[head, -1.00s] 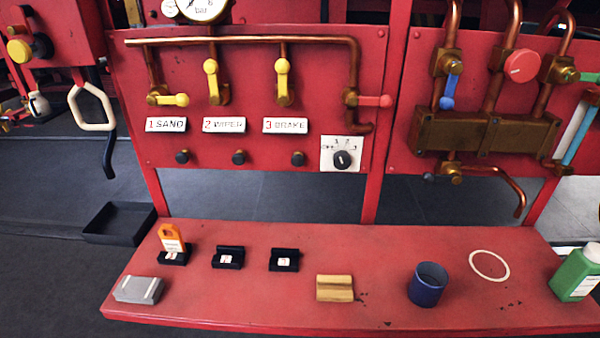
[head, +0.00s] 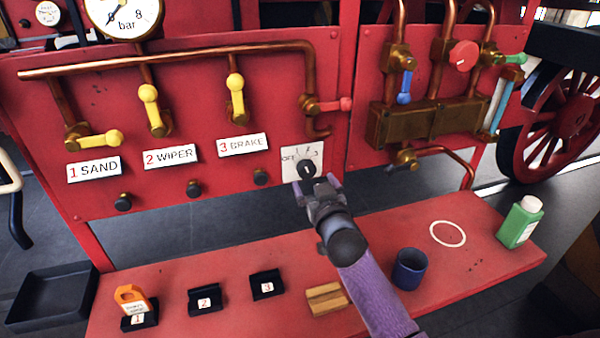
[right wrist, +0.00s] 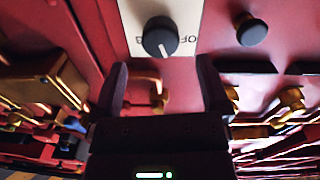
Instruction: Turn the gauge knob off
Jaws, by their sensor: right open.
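The gauge knob (head: 307,168) is a round black knob on a white plate (head: 289,165) marked OFF and with numbers, low on the red panel. Its white pointer line shows, but I cannot tell for sure which mark it meets. My right gripper (head: 315,183) is open just in front of and below the knob. In the right wrist view the knob (right wrist: 160,37) lies ahead of the gap between the two dark fingers (right wrist: 162,82), apart from them. My left gripper is not in view.
Yellow levers (head: 150,105) and small black knobs (head: 194,188) line the panel to the left. A red-handled valve (head: 335,104) is above the plate.

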